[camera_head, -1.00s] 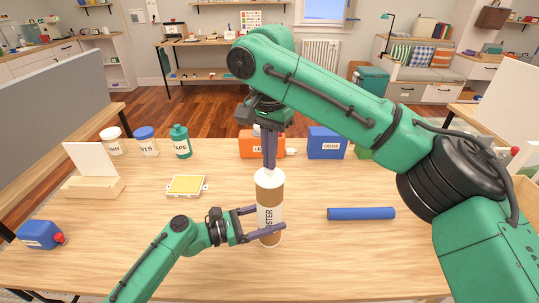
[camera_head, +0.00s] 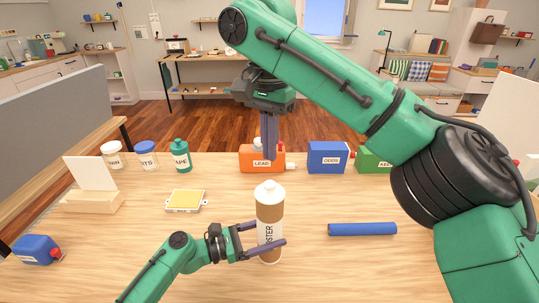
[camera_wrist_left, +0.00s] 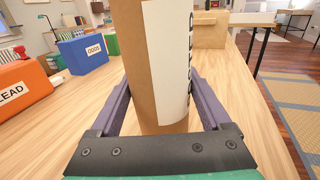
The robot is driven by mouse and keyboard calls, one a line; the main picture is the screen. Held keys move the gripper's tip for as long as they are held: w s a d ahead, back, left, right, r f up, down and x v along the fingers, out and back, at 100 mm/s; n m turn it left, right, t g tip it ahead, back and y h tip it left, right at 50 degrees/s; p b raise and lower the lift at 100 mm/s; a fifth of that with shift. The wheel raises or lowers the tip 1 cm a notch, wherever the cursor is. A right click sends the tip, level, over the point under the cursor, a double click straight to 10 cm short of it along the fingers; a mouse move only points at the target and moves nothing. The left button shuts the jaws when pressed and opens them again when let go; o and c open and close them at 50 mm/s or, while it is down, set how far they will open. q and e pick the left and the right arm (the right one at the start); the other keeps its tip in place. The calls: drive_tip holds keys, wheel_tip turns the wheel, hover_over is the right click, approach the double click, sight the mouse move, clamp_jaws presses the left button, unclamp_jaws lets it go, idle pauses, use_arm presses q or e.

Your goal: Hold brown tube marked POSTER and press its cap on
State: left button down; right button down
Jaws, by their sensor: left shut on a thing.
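The brown tube marked POSTER (camera_head: 270,212) stands upright on the table, with a white label and a white cap (camera_head: 269,189) on its top. My left gripper (camera_head: 264,234) is shut on the tube's lower part. The left wrist view shows the brown tube (camera_wrist_left: 150,75) between the two fingers; its top is out of that view. My right gripper (camera_head: 269,140) points down above the cap, its fingers close together and empty, with a visible gap to the cap. Whether the cap sits fully down I cannot tell.
A blue roll (camera_head: 362,229) lies to the right. Behind stand an orange LEAD container (camera_head: 262,165), a blue ODDS box (camera_head: 327,150) and a green box (camera_head: 374,160). Several jars and bottles (camera_head: 181,156), a yellow-topped pad (camera_head: 187,200) and a blue container (camera_head: 37,250) are at the left.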

drive_tip(key=shift+r, duration=0.3)
use_arm(q)
unclamp_jaws()
wheel_tip(320, 180, up, 23)
drive_tip(key=p, duration=2.2)
drive_tip(key=shift+f+p, duration=0.15)
drive_tip(key=shift+p, duration=0.25)
drive_tip(key=shift+f, duration=0.1)
use_arm(e)
wheel_tip(320, 180, up, 23)
drive_tip(key=shift+f, duration=0.2)
